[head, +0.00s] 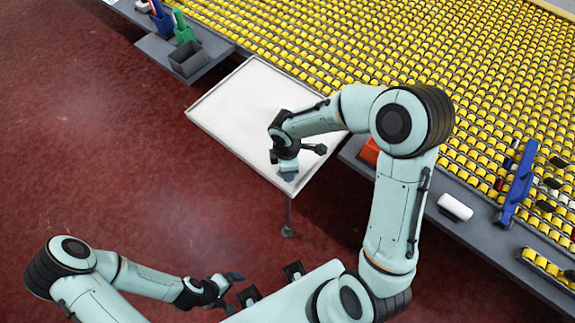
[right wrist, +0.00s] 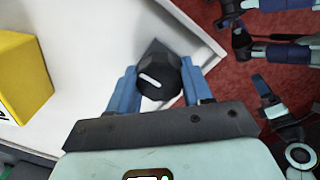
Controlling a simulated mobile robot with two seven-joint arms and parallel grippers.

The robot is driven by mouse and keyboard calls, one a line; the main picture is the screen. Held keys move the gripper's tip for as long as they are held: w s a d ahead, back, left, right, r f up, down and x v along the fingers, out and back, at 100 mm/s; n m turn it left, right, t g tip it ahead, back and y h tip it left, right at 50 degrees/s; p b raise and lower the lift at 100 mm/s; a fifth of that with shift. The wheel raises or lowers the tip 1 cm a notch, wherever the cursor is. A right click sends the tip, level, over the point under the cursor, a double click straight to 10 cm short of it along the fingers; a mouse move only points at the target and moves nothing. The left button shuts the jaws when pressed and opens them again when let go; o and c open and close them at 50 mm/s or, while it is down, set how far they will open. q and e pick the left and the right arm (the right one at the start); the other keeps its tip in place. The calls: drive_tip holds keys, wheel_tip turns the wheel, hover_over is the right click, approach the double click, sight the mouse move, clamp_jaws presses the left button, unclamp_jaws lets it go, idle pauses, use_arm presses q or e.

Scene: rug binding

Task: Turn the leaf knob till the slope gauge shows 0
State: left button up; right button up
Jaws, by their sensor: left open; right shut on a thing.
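The white leaf (head: 235,105) is a pale panel with a raised rim, beside the conveyor. My right gripper (head: 289,177) is over its near right corner. In the right wrist view the leaf knob (right wrist: 160,78) is black and faceted with a white mark line, which lies slanted. The blue fingers of my right gripper (right wrist: 152,92) are shut on the knob, one on each side. The knob is hidden by the gripper in the head view. A yellow block (right wrist: 22,80) is cut off at the left; no gauge reading is legible. My left gripper (head: 233,291) is open and empty over the floor.
The roller bed (head: 330,40) with yellow rollers runs behind the leaf. A grey bin (head: 187,59) is at the back left. A white roll (head: 455,207) and a blue tool (head: 518,185) lie at the right. The red floor (head: 110,150) at left is clear.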

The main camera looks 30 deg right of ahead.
drive_tip(key=shift+s+d+f, duration=0.15)
drive_tip(key=shift+s+f, duration=0.05)
drive_tip(key=shift+s, duration=0.05)
drive_tip(key=o, duration=1)
drive_tip(key=shift+o, duration=0.2)
drive_tip(key=shift+w+r, duration=0.1)
drive_tip(key=shift+w+r, duration=0.1)
drive_tip(key=shift+r, duration=0.1)
use_arm(q)
drive_tip(key=shift+w+r+p, duration=0.75)
drive_tip(key=shift+r+p, duration=0.1)
drive_tip(key=shift+r, duration=0.25)
use_arm(e)
wheel_tip(320, 180, up, 13)
drive_tip(key=shift+a, duration=0.2)
use_arm(q)
drive_tip(key=shift+s, duration=0.1)
use_arm(e)
drive_tip(key=shift+f, duration=0.1)
